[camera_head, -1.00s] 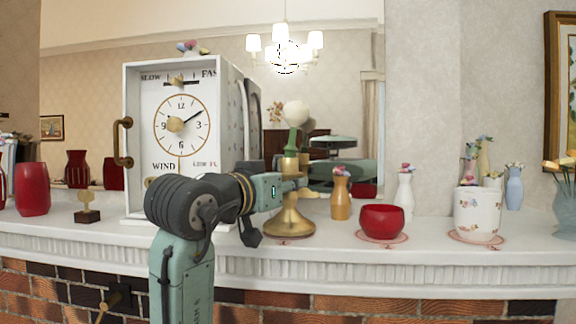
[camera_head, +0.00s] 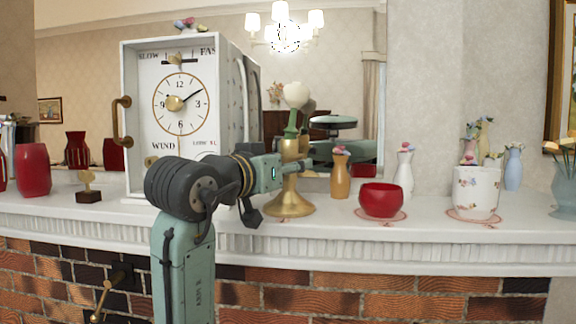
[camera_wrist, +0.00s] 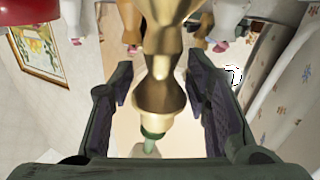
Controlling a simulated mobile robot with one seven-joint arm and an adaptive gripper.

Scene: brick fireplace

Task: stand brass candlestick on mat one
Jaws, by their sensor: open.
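The brass candlestick (camera_head: 290,195) stands upright on the white mantel, with a green candle (camera_head: 292,124) and a pale round top above it. Two red-patterned mats show on the mantel: one mat (camera_head: 402,215) under a red bowl, one mat (camera_head: 453,216) under a floral pot. Which is mat one cannot be told.
A large white clock (camera_head: 180,130) stands behind my arm. An orange vase (camera_head: 340,178), the red bowl (camera_head: 381,199), a white vase (camera_head: 404,172) and the floral pot (camera_head: 476,192) stand to the right. The mantel's front edge is close in front of the candlestick.

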